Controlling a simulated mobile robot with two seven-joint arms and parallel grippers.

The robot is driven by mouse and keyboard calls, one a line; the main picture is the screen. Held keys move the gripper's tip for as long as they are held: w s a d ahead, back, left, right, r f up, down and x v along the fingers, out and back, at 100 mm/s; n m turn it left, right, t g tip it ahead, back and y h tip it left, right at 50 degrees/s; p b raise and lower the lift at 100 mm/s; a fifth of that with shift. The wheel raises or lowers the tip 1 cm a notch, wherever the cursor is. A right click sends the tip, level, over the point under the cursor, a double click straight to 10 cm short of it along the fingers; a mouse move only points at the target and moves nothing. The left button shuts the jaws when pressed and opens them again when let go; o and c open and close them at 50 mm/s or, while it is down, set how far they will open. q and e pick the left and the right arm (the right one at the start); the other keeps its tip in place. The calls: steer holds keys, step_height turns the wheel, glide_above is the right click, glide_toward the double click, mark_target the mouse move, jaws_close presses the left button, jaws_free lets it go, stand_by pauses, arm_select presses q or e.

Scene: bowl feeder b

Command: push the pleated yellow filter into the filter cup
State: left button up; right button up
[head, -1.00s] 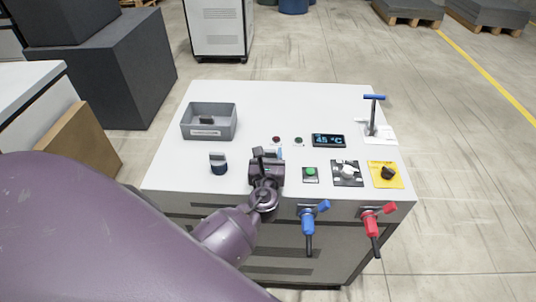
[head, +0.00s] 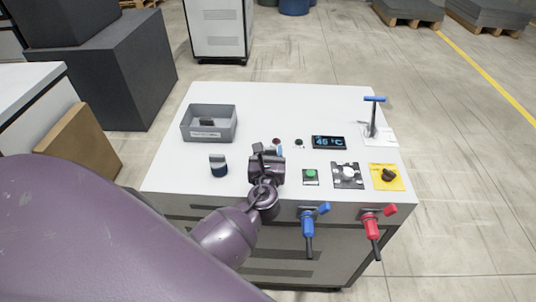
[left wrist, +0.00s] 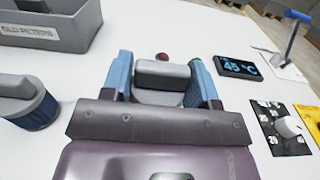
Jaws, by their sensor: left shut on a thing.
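My left gripper (head: 268,153) is low over the near middle of the white worktop. In the left wrist view its two blue fingers (left wrist: 161,78) are shut on a grey-topped part (left wrist: 165,74) with a raised grip bar. Dark pleats show at its right side. Its lower part is hidden, so I cannot tell whether it sits in a cup. No yellow pleats show on it. A dark blue pleated filter with a grey cap (head: 219,168) stands upright to the left, also in the left wrist view (left wrist: 33,108). My right gripper is not in view.
A grey bin labelled OLD FILTERS (head: 226,132) stands at the back left with a dark part inside. A display (head: 328,142), a green button (head: 311,174), a dial (head: 347,174), a yellow-plated knob (head: 387,177) and a blue-handled lever (head: 374,98) lie right. Blue and red valves hang in front.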

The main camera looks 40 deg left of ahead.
mark_target(268, 147)
arm_select(q)
steer(key=shift+r, duration=1.55)
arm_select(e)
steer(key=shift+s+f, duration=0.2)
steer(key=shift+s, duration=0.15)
arm_select(q)
steer(key=shift+r, duration=0.15)
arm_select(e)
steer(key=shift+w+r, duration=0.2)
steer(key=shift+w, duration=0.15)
